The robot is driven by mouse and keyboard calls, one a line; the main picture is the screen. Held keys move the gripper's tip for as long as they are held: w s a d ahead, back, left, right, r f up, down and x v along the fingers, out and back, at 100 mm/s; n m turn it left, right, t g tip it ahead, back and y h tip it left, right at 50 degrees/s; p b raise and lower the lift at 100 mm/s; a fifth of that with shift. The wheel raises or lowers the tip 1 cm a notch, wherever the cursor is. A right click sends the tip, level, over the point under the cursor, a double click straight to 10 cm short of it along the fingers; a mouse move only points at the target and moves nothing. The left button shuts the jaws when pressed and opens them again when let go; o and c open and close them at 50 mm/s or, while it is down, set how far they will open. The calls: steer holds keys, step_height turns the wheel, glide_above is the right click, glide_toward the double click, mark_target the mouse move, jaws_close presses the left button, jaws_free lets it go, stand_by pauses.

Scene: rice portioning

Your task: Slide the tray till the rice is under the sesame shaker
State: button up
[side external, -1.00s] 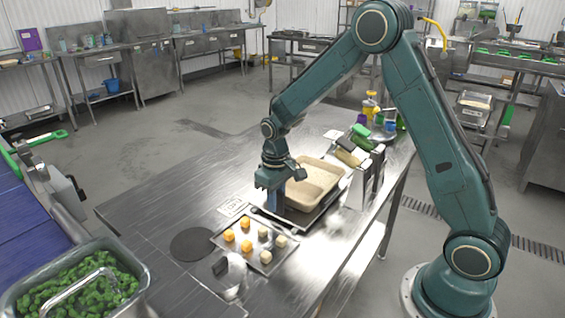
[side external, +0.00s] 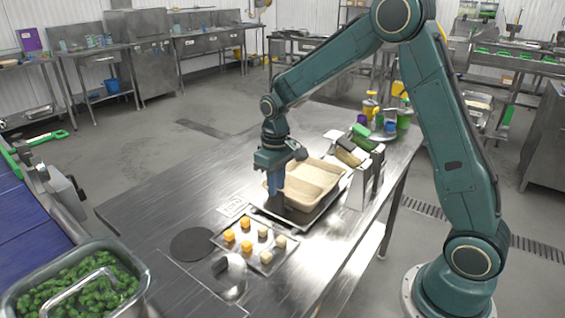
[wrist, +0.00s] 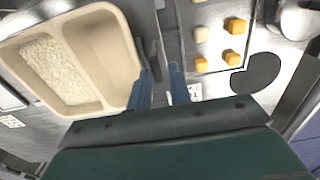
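The beige tray (side external: 325,189) has two compartments and rests on a dark metal plate on the steel table. In the wrist view, the tray (wrist: 105,42) fills the upper left; white rice (wrist: 50,70) lies in its left compartment and the right one looks empty. My gripper (side external: 275,190) points down beside the tray's left end. In the wrist view, my gripper's blue fingers (wrist: 162,88) stand apart with nothing visible gripped between them. A metal stand (side external: 357,192) right of the tray holds dark green and yellowish dispensers (side external: 348,157); which is the sesame shaker I cannot tell.
A shallow metal tray with orange and beige cubes (side external: 246,246) lies in front. Coloured bottles (side external: 387,118) stand behind the stand. The table's left side is clear.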

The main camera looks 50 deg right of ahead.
step_height(320, 180, up, 9)
stand_by(0.4)
steer(key=s+a+r+t, duration=0.3)
steer(key=s+r, duration=0.5)
steer(key=s, duration=0.5)
steer(key=s+a+t, duration=0.1)
steer(key=s+t, duration=0.1)
steer(key=s, duration=1)
steer(key=shift+s+a+f+t, duration=0.3)
steer(key=shift+s+a, duration=0.05)
